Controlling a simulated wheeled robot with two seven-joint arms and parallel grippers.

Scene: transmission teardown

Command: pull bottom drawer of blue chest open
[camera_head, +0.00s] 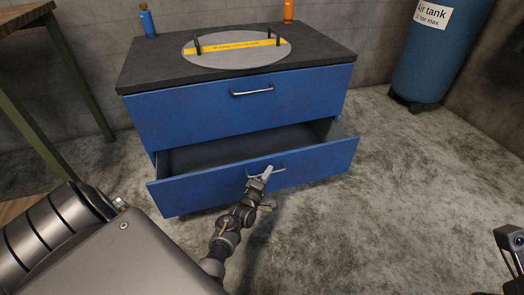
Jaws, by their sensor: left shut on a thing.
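The blue chest (237,101) stands against the wall with a dark top. Its bottom drawer (205,190) is pulled well out, and I can see into its grey interior, which looks empty in the part that shows. My left gripper (264,175) is at the bottom drawer's silver handle (277,171) and is shut on it, partly covering it. The top drawer is closed, with its own silver handle (252,91). My right gripper is not clearly seen; only a dark part of my right side shows at the right edge.
A round grey plate (210,61) with a yellow bar and black handles lies on the chest top, with a blue bottle (147,20) and an orange one (288,10) nearby. A blue air tank (437,50) stands right. A wooden table (18,18) is left. The concrete floor is clear.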

